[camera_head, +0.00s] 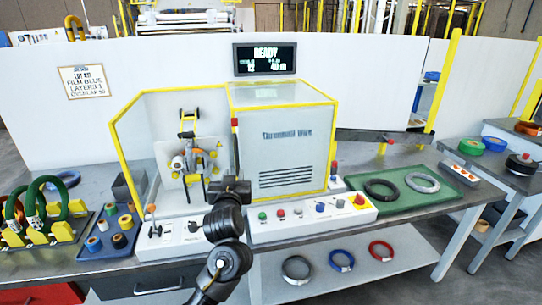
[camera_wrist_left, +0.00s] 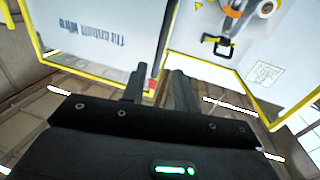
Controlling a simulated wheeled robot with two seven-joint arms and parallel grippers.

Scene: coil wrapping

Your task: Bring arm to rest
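My left arm (camera_head: 226,255) reaches up from the bottom edge in front of the wrapping machine. Its gripper (camera_head: 232,186) is in front of the machine, between the open bay on the left and the white cabinet (camera_head: 283,150) on the right. In the left wrist view the two dark fingers (camera_wrist_left: 160,75) stand apart with a narrow gap and nothing held between them. The machine's ring head (camera_head: 193,160) is in the bay, and its orange and grey part also shows in the left wrist view (camera_wrist_left: 236,22). My right gripper is not in view.
A control panel (camera_head: 312,217) with buttons lies along the bench front. A green tray (camera_head: 409,202) holds a black coil (camera_head: 381,189) and a grey coil (camera_head: 422,182). Green coils (camera_head: 45,205) stand in a rack at left, beside a spool tray (camera_head: 112,250). Several coils lie on the lower shelf.

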